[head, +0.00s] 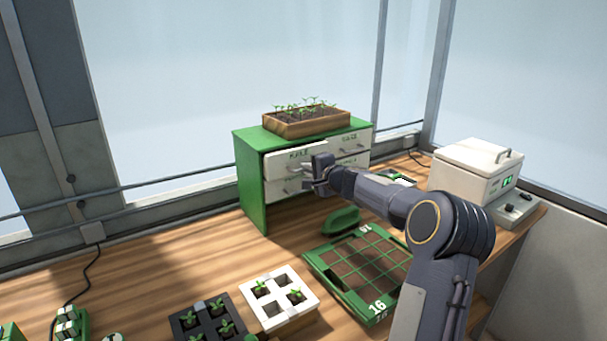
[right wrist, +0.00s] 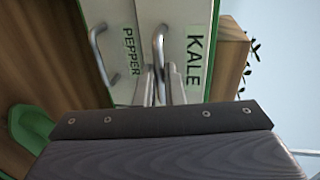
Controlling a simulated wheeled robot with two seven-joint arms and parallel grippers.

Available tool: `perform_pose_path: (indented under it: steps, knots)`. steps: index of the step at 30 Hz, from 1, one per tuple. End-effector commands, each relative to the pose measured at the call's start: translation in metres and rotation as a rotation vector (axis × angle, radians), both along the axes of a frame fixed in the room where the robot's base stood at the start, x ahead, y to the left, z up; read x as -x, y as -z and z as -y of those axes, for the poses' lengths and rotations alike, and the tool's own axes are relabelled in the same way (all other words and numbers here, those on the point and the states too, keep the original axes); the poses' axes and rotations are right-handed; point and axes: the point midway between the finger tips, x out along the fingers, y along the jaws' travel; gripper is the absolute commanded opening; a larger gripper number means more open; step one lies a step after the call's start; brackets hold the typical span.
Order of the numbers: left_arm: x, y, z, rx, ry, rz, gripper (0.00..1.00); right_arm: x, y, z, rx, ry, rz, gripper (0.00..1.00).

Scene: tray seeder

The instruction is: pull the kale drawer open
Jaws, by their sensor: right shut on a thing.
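The kale drawer (head: 283,161) is the upper left white drawer of a green cabinet (head: 250,185) at the back of the bench. Its front seems to stand slightly proud of the cabinet, but how far is hard to tell. In the right wrist view the KALE label (right wrist: 195,62) and the drawer's metal handle (right wrist: 158,40) show. My right gripper (right wrist: 163,85) is shut on that handle; in the head view the gripper (head: 318,172) covers part of the drawer front. The pepper drawer (right wrist: 128,65) is below, with its own handle. My left gripper is out of view.
A wooden seedling box (head: 300,128) stands on the cabinet. A green gridded tray (head: 325,265), a green scoop-like object (head: 341,220) and white (head: 276,320) and black seedling trays lie in front. A white lidded box (head: 465,178) is at right. Bare bench (head: 190,255) lies left.

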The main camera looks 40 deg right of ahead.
Motion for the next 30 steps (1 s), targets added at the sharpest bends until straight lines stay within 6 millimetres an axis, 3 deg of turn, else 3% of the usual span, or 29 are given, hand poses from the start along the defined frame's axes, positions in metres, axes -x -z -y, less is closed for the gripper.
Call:
perform_pose_path:
  steps: [1,6,13,25,26,30]
  knots:
    - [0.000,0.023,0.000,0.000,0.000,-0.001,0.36,0.014,0.009,0.000,0.009,0.004,0.003,0.00]
    - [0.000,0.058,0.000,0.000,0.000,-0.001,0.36,0.058,0.009,-0.005,0.010,0.005,0.003,0.00]
    - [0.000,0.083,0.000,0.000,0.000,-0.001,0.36,0.102,0.004,-0.011,0.005,0.003,0.001,0.00]
    - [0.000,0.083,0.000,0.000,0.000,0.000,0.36,0.110,0.001,-0.012,0.001,0.003,0.000,0.00]
    - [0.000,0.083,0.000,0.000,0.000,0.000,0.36,0.110,0.001,-0.012,0.001,0.003,0.000,0.11]
    - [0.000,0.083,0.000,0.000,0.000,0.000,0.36,0.110,0.001,-0.012,0.001,0.003,0.000,0.30]
